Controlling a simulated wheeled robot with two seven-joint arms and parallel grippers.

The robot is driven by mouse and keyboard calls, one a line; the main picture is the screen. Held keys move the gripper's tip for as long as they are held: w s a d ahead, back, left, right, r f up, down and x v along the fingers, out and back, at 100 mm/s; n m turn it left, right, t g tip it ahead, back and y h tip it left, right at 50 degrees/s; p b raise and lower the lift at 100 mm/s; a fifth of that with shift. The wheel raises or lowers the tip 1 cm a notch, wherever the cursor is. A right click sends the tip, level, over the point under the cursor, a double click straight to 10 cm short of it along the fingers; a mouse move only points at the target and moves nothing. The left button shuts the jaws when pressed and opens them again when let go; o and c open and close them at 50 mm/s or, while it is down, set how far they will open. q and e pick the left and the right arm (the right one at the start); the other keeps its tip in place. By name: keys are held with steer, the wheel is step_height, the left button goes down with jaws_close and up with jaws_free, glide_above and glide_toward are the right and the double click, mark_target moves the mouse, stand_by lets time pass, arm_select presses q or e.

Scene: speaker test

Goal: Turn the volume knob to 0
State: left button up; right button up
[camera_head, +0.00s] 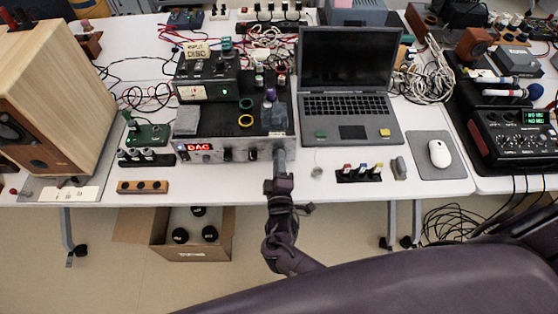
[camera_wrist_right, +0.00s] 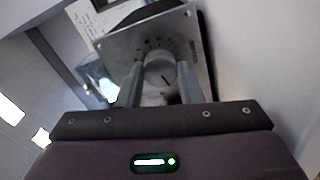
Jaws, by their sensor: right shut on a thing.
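The volume knob (camera_wrist_right: 160,68) is a round grey knob with a dark pointer line on a silver panel (camera_wrist_right: 120,48) with scale marks, seen in the right wrist view. The two fingers of my right gripper (camera_wrist_right: 159,84) stand on either side of it, shut on it. The number the pointer marks is too small to read. In the head view my right gripper (camera_head: 280,157) is at the front right end of the silver unit (camera_head: 213,156) with a red "DAC" display, and it hides the knob there. My left gripper is not in view.
A laptop (camera_head: 348,88) is right of the unit, with small coloured switches (camera_head: 361,172) in front. A wooden speaker (camera_head: 62,92) stands at the left. A mixer (camera_head: 512,138) and mouse (camera_head: 439,154) are at the right. An open box (camera_head: 192,238) lies below the table.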

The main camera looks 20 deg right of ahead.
steer(key=n+p, duration=0.2)
steer(key=n, duration=0.3)
steer(key=shift+n, duration=0.4)
stand_by(0.4)
steer(key=o, duration=1)
steer(key=shift+c, duration=0.2)
steer(key=v, duration=0.8)
steer(key=shift+b, duration=0.35)
